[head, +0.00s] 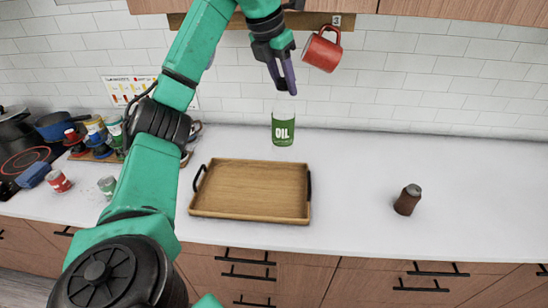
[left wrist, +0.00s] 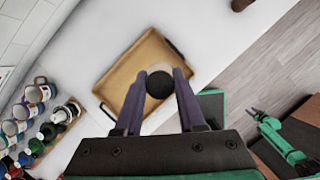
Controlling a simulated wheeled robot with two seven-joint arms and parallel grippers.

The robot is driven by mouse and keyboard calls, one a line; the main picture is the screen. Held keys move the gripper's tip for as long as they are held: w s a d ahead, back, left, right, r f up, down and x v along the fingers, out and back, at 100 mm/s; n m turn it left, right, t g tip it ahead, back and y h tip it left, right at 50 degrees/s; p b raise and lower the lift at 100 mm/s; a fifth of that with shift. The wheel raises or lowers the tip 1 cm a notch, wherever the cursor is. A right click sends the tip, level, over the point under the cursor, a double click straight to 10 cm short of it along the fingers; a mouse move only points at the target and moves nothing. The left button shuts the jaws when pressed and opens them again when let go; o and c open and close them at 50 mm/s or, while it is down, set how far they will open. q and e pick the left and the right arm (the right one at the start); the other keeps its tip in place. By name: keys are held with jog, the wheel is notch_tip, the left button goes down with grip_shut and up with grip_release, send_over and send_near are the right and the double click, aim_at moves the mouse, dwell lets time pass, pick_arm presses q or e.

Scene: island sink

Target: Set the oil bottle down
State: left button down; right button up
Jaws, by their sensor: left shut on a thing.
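The oil bottle (head: 283,131) has a green label reading OIL and a clear upper part. It is upright below my left gripper (head: 287,88), behind the wooden tray in the head view. My left gripper is shut on its top. In the left wrist view the bottle's round top (left wrist: 159,84) sits between the two fingers, in line with the tray's edge. I cannot tell whether its base touches the counter. My right arm shows at the right of the left wrist view, its gripper (left wrist: 256,114) too small to read.
A wooden tray (head: 250,163) with dark handles lies empty on the white counter (head: 350,180). A brown bottle (head: 407,200) stands to the right. A red mug (head: 322,48) hangs near the wall. Cans and cups crowd the left. The counter between tray and brown bottle is clear.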

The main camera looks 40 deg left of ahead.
aim_at(283, 110)
pick_arm(q)
jog(key=shift+w+d, duration=0.15)
jog(key=shift+d, duration=0.05)
jog(key=shift+f+b, duration=0.3)
jog(key=shift+f, duration=0.1)
jog(key=f, duration=0.2)
jog(key=f+b, duration=0.1)
jog(key=f, duration=0.1)
jog(key=f+b, duration=0.1)
jog(key=f, duration=0.1)
jog(key=shift+a+f, duration=0.1)
jog(key=shift+a, duration=0.2)
notch_tip(283, 110, down, 13)
jog(key=shift+d+b, duration=0.1)
jog(key=shift+b, duration=0.2)
jog(key=shift+f, duration=0.1)
jog(key=c, duration=0.5)
grip_release()
